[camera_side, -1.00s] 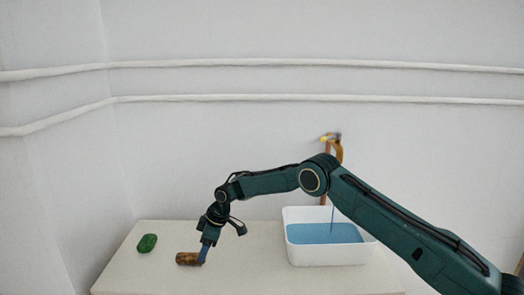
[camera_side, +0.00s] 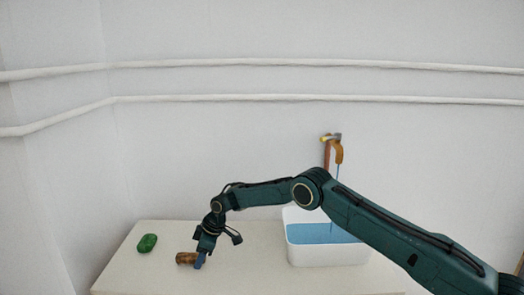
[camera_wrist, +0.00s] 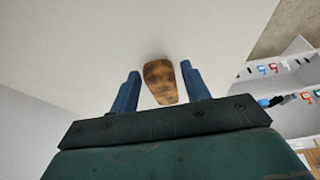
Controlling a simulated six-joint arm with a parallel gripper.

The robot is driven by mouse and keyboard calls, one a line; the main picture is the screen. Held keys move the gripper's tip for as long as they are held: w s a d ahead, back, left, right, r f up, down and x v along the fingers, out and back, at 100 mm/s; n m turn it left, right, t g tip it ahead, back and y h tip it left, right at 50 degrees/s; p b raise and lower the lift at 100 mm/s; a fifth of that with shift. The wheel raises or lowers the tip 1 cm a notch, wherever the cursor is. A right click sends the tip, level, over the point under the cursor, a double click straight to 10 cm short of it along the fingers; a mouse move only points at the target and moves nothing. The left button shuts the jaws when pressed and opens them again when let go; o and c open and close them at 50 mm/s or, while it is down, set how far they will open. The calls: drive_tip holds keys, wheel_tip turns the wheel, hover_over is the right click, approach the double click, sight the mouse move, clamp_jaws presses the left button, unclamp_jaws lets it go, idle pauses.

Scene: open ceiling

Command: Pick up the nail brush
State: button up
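The nail brush, a brown wooden block (camera_side: 186,258), lies on the pale tabletop left of the middle in the side view. In the wrist view the brush (camera_wrist: 160,84) shows between the two blue fingers of my gripper (camera_wrist: 160,71), with a small gap on each side. My gripper is open and empty. In the side view my gripper (camera_side: 199,263) is low at the tabletop, at the right end of the brush and partly in front of it. I cannot tell whether the fingertips touch the table.
A green lumpy object (camera_side: 147,243) lies on the tabletop (camera_side: 130,275) to the left of the brush. A white basin of blue water (camera_side: 325,256) stands to the right, partly behind my arm, below an orange-brown tap (camera_side: 334,153). The tabletop between brush and basin is clear.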

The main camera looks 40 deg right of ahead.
drive_tip(key=c, duration=0.7)
drive_tip(key=shift+r, duration=0.1)
wheel_tip(320, 180, up, 20)
drive_tip(key=shift+f, duration=0.1)
idle(0.3)
drive_tip(key=shift+s, duration=0.15)
idle(0.6)
